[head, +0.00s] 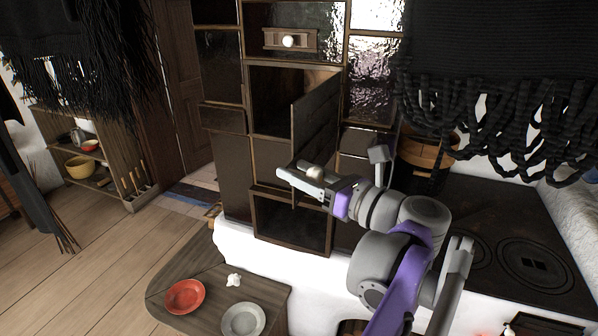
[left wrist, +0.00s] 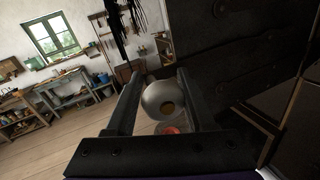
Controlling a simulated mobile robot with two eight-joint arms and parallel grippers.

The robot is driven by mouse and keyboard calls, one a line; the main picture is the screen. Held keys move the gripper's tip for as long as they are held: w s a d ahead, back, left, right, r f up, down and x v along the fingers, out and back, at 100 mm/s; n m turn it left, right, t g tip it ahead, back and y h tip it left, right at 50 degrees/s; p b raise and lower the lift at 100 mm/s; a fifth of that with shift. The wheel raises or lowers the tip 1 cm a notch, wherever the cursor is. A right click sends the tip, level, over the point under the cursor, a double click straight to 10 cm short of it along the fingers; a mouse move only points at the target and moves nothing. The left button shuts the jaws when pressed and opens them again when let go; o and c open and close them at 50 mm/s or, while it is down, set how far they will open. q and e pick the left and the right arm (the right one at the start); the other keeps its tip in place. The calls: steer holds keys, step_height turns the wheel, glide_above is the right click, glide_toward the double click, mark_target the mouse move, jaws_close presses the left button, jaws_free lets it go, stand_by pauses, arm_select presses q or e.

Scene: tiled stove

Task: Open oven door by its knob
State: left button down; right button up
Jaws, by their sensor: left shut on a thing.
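The oven door (head: 314,118) is a dark panel on the tiled stove and stands swung out, with the dark oven opening (head: 270,95) showing to its left. Its pale round knob (head: 315,173) is low on the door's free side. My left gripper (head: 303,181) is shut on this knob. In the left wrist view the knob (left wrist: 165,101) sits between the two dark fingers of my left gripper (left wrist: 160,95), and the dark door face (left wrist: 240,65) fills the right side. My right gripper is not in view.
A closed upper door with a white knob (head: 288,41) is above the opening. A wooden bench (head: 205,315) with a red plate (head: 184,296) and a grey plate (head: 243,320) stands below. The cooktop (head: 520,240) is at the right. Floor at the left is clear.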

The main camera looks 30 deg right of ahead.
arm_select(q)
steer(key=shift+d+r, duration=0.15)
steer(key=shift+r, duration=0.05)
steer(key=c, duration=0.7)
jaws_free()
steer(key=shift+o, duration=1.4)
steer(key=shift+d+f, duration=0.1)
steer(key=shift+o, duration=0.3)
steer(key=shift+d+f, duration=0.1)
steer(key=b+v, duration=0.1)
steer(key=v, duration=0.9)
steer(key=shift+s, duration=0.35)
